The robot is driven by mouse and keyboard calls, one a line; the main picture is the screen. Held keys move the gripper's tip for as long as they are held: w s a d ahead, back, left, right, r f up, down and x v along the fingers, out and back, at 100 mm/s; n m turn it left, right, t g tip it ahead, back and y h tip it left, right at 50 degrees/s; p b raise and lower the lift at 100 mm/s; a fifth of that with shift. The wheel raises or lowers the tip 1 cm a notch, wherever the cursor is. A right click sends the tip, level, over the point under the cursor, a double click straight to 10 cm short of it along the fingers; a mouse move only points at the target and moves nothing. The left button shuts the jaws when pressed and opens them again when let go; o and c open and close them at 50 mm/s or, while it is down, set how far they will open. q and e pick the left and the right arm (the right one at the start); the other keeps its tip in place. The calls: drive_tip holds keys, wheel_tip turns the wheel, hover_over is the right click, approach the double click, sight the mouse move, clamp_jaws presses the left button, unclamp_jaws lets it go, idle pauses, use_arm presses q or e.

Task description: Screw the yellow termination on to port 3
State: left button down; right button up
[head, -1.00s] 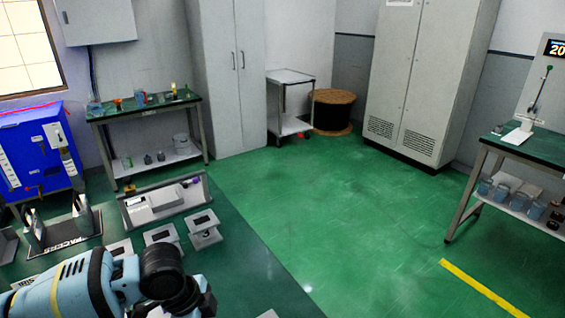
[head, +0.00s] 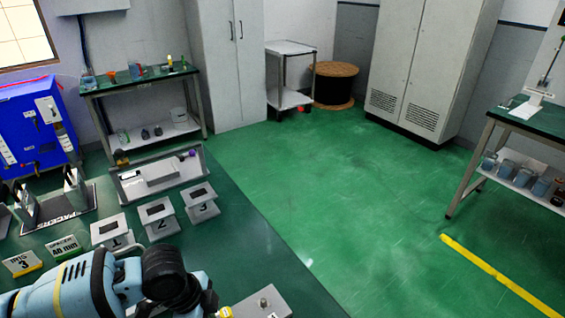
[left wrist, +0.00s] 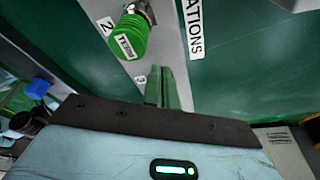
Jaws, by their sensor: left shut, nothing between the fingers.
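A green cylinder marked TERM (left wrist: 129,37) sits on a metal fitting at number 2. My right gripper is out of view.
A light plate with a metal stud (head: 263,302) is at the bottom. A grey tray (head: 160,175) stands behind. The table's right side is clear.

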use_arm(q)
drive_tip(key=shift+w+d, duration=0.15)
drive_tip(key=shift+d, duration=0.15)
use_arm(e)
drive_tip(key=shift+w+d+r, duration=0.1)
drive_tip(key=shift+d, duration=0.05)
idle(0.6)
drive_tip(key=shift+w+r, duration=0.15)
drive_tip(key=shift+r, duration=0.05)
use_arm(q)
drive_tip(key=shift+w+p, duration=0.25)
drive_tip(key=shift+p, duration=0.15)
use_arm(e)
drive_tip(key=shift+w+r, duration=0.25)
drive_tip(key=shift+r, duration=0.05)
use_arm(q)
drive_tip(key=shift+a, duration=0.1)
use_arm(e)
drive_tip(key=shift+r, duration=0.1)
use_arm(q)
drive_tip(key=shift+w+p, duration=0.5)
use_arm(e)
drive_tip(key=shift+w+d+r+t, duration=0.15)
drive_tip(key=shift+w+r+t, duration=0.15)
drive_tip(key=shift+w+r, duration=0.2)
use_arm(q)
drive_tip(key=shift+w, duration=0.2)
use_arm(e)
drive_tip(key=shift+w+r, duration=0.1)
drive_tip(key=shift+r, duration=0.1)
